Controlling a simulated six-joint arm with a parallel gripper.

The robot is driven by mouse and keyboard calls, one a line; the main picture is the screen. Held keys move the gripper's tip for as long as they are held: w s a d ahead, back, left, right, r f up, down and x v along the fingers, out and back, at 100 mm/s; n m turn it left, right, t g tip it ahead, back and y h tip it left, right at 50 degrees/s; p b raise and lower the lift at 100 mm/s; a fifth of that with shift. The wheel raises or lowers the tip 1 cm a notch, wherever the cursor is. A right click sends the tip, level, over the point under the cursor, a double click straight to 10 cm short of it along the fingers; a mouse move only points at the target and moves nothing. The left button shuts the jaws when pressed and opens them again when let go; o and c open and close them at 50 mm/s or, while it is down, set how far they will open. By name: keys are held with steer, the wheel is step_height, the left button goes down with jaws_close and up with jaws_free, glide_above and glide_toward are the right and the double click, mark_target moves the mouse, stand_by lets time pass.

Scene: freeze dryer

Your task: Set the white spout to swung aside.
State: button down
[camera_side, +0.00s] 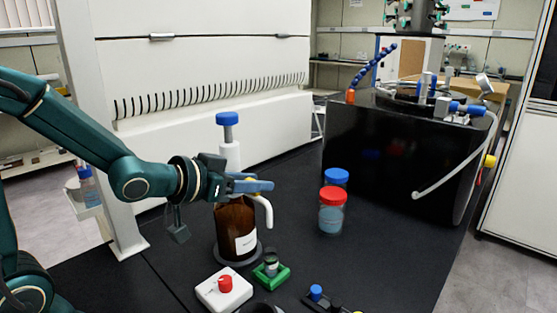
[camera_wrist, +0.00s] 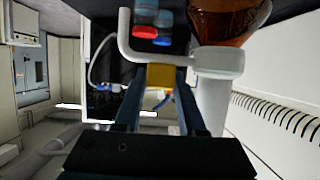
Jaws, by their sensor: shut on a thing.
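The white spout (camera_side: 266,210) sticks out to the right from the white pump neck (camera_side: 230,157) of a brown bottle (camera_side: 234,222) and bends downward at its end. A blue knob (camera_side: 227,119) tops the pump. My gripper (camera_side: 262,186) is at the spout's upper part, beside the neck, and shut on it. In the wrist view, which looks upside down, the spout (camera_wrist: 128,42) runs across the tips of my gripper (camera_wrist: 160,78) toward the neck (camera_wrist: 212,98). The brown bottle (camera_wrist: 230,22) is at the top there. The exact contact is partly hidden by the fingers.
A red-capped jar (camera_side: 332,212) and a blue-capped jar (camera_side: 336,178) stand to the right. A green block with a vial (camera_side: 271,274) and a white block with a red knob (camera_side: 224,289) are in front. A black box (camera_side: 392,158) stands behind right.

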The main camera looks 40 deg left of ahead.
mark_target(255, 197)
steer(key=shift+s+a+m+h, duration=0.1)
steer(key=shift+s+m+h, duration=0.1)
steer(key=shift+m+h, duration=0.25)
steer(key=s+m+g+h, duration=0.1)
steer(key=m+h, duration=0.1)
steer(key=s+a+m+g+h, duration=0.1)
steer(key=m+h, duration=0.2)
steer(key=s+m+g+h, duration=0.1)
steer(key=m+h, duration=0.2)
steer(key=shift+s+a+g+h, duration=0.25)
steer(key=shift+s+a+g, duration=0.15)
steer(key=shift+s+a+m+g+h, duration=0.25)
steer(key=shift+m+g+h, duration=0.3)
steer(key=shift+m+g, duration=0.15)
steer(key=shift+s+a+m+g+h, duration=0.2)
steer(key=shift+m+g+h, duration=0.35)
steer(key=shift+m+g, duration=0.1)
steer(key=c, duration=0.8)
jaws_free()
steer(key=shift+o, duration=0.2)
